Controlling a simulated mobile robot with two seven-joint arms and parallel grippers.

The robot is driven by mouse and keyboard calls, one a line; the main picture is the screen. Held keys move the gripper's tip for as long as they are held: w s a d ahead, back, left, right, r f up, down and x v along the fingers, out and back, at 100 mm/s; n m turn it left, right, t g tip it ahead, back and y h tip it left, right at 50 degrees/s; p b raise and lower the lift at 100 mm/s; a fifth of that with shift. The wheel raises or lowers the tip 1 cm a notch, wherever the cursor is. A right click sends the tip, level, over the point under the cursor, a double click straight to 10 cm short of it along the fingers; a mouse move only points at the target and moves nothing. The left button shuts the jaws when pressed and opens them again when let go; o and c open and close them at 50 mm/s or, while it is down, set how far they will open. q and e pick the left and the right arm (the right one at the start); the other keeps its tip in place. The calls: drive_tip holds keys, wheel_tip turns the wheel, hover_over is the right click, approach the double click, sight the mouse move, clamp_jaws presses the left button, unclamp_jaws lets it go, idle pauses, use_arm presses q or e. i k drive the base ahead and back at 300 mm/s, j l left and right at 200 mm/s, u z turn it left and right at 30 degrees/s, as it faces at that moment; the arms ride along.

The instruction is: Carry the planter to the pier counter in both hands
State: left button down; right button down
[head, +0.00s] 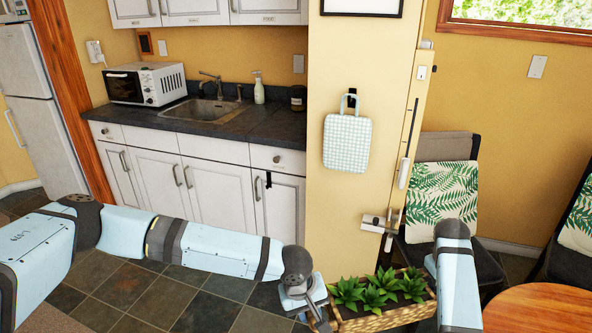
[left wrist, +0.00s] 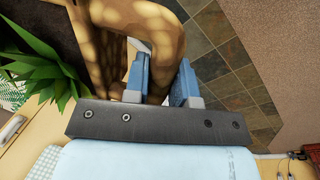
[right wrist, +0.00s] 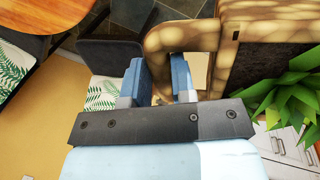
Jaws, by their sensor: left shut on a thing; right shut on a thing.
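The planter (head: 388,319) is a light, mottled wooden box of dark soil and spiky green plants, held at the bottom of the head view. My left gripper (head: 318,311) is shut on its left end. In the left wrist view the fingers (left wrist: 158,78) close around a looped handle of the planter (left wrist: 165,45). My right gripper (right wrist: 158,80) is shut on the handle at the other end of the planter (right wrist: 228,35). In the head view my right forearm hides most of that grip. I cannot tell which surface is the pier counter.
A dark kitchen counter (head: 247,125) with a sink (head: 208,110) and white microwave (head: 146,84) runs along the back left. A yellow wall end (head: 340,210) juts out behind the planter. Chairs (head: 440,150) and a round wooden table (head: 545,308) are at right. Tiled floor (head: 170,300) is clear at left.

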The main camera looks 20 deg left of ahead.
sight(286, 127)
drive_tip(key=i+j, duration=0.2)
drive_tip(key=j, duration=0.15)
drive_tip(key=i+j, duration=0.15)
drive_tip(key=j, duration=0.25)
drive_tip(key=i+j, duration=0.2)
drive_tip(key=j, duration=0.15)
drive_tip(key=i+j, duration=0.2)
drive_tip(key=j, duration=0.2)
drive_tip(key=i+j, duration=0.15)
drive_tip(key=j, duration=0.2)
drive_tip(key=i+j, duration=0.2)
drive_tip(key=j, duration=0.15)
drive_tip(key=i+j, duration=0.2)
drive_tip(key=j, duration=0.2)
